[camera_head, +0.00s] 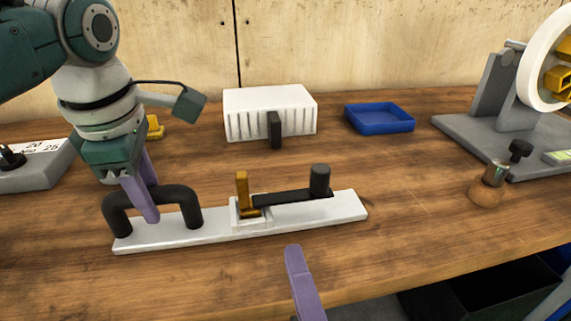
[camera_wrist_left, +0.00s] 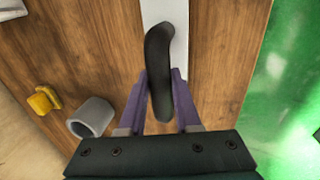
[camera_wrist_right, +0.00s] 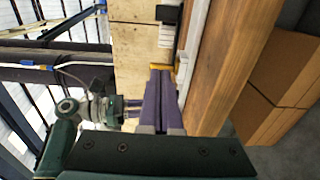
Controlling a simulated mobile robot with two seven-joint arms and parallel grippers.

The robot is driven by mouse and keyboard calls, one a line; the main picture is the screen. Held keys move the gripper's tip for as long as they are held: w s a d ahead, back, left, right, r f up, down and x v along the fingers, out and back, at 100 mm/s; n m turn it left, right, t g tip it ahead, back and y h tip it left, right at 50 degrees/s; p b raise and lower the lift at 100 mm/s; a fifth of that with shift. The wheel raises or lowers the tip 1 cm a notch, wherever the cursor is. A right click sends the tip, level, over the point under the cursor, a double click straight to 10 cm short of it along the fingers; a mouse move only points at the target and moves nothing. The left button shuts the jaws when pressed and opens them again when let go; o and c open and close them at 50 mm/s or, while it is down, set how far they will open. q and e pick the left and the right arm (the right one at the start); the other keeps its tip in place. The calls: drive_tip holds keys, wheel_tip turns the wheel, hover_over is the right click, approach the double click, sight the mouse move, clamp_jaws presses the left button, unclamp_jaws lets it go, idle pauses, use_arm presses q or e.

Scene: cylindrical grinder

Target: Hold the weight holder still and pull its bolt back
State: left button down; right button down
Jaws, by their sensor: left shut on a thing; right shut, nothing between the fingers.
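The weight holder (camera_head: 215,235) is a long white bar lying on the wooden bench. A black arch handle (camera_head: 187,205) stands on its left end and also shows in the left wrist view (camera_wrist_left: 158,50). A brass bolt (camera_head: 242,190) stands upright in a white bracket near the middle. To its right is a black strip with a black knob (camera_head: 320,180). My left gripper (camera_head: 147,205) is shut on the handle. My right gripper (camera_head: 292,250) is shut and empty, in front of the bar, right of the bolt.
A white slotted block (camera_head: 270,110) and a blue tray (camera_head: 380,118) stand at the back. The grinder (camera_head: 480,130) is at the right, with a small metal-topped knob (camera_head: 487,188) before it. A grey dial box (camera_head: 35,170) is at the left.

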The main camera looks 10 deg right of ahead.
drive_tip(key=w, duration=1)
drive_tip(key=shift+w+d, duration=0.2)
drive_tip(key=shift+d, duration=0.4)
drive_tip(key=shift+w+d, duration=0.15)
drive_tip(key=shift+d, duration=0.4)
drive_tip(key=shift+w+d, duration=0.2)
drive_tip(key=shift+d, duration=0.55)
drive_tip(key=shift+d, duration=0.1)
drive_tip(key=d, duration=0.5)
